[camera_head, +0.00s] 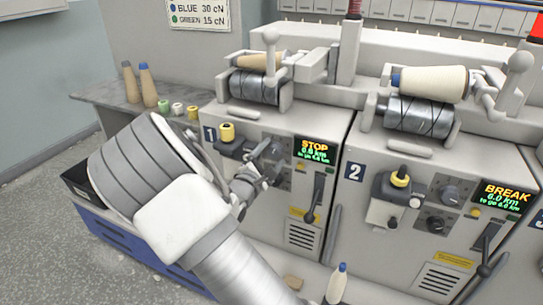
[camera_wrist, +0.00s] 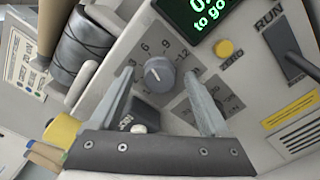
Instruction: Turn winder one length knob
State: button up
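Winder one, marked with a blue "1" plate (camera_head: 209,134), has a display (camera_head: 315,150) reading STOP, 0.0 km, to go 6.0 km. In the wrist view its grey round length knob (camera_wrist: 160,76) sits on a plate with a scale including 6, 9 and 12. A white pointer mark shows on the knob, towards the upper left; its exact reading is unclear. My gripper (camera_wrist: 160,82) is open, with its fingers on either side of the knob in the picture. Contact cannot be told. In the head view my gripper (camera_head: 262,168) hides much of the panel.
A second knob plate (camera_wrist: 222,100) lies partly behind the right finger. The RUN lever (camera_wrist: 295,65) and yellow ZERO button (camera_wrist: 225,48) are to the right. Winder two (camera_head: 385,160) stands to the right.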

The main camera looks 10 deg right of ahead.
grip_shut()
jog(key=shift+p, duration=0.3)
jog(key=n+p, duration=0.3)
jog(key=shift+r+n, duration=0.2)
jog(key=shift+n, duration=0.1)
jog(key=n+p, duration=0.3)
jog(key=n, duration=0.1)
jog(key=shift+f+p, duration=0.1)
jog(key=shift+p, duration=0.3)
jog(key=shift+f, duration=0.1)
jog(key=shift+o, duration=0.2)
grip_release()
